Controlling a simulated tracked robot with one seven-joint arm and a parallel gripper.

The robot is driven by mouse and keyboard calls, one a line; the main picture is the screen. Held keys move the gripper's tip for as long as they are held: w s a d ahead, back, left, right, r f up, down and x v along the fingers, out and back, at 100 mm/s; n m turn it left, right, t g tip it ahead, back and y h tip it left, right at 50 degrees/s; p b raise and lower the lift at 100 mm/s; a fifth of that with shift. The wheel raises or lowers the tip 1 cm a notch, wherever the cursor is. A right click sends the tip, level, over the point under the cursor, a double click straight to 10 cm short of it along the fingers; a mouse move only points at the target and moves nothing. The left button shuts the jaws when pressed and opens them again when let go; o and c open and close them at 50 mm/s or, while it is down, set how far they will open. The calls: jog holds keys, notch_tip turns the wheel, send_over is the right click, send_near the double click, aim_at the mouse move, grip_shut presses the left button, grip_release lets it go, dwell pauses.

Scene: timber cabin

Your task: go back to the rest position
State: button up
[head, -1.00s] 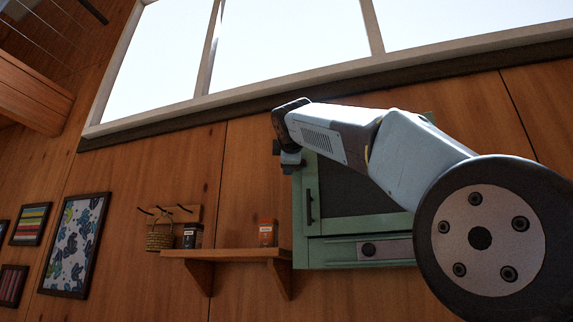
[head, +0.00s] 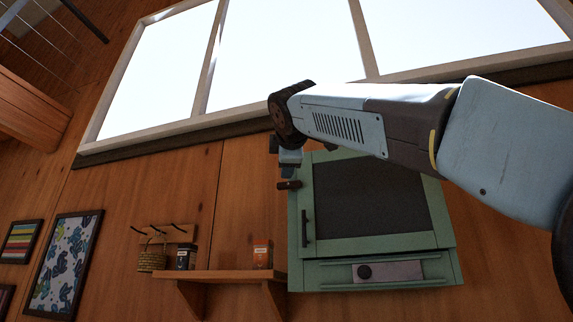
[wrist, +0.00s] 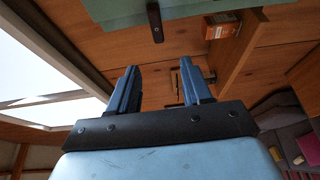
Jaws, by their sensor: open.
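My gripper (wrist: 158,90) shows in the wrist view with its two blue fingers apart and nothing between them. In the head view my gripper (head: 289,172) hangs from the end of my arm, in front of the upper left corner of a green cabinet, and its fingers are hard to make out there. The green cabinet (head: 308,262) hangs on the timber wall, with a dark door panel and a dark upright handle (head: 305,228). Its door looks shut.
A wooden shelf (head: 225,275) left of the cabinet bears an orange box (head: 262,254) and a dark tin (head: 186,257). A basket (head: 152,258) hangs by a hook rack (head: 166,233). Framed pictures (head: 64,267) hang at left. A wide window (head: 280,60) is above.

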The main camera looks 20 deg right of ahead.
dwell(0.4)
jog(key=s+d+f+m+g+y, duration=0.1)
jog(key=s+f+m+g, duration=0.2)
jog(key=f, duration=1.2)
jog(key=s+d+f+m+g+y, duration=0.1)
jog(key=s+f+m+g, duration=0.2)
jog(key=f, duration=1.2)
jog(key=s+d+f+m+g+y, duration=0.1)
jog(key=d+f+m+g, duration=0.3)
jog(key=f, duration=1.1)
jog(key=s+a+f+m+g, duration=0.1)
jog(key=s+f, duration=0.3)
jog(key=f, duration=0.4)
jog(key=s+a+f+m+y, duration=0.1)
jog(key=s+f+m, duration=0.3)
jog(key=f, duration=0.4)
jog(key=shift+s+a+f+g, duration=0.3)
jog(key=shift+f+g, duration=0.05)
jog(key=shift+g, duration=0.05)
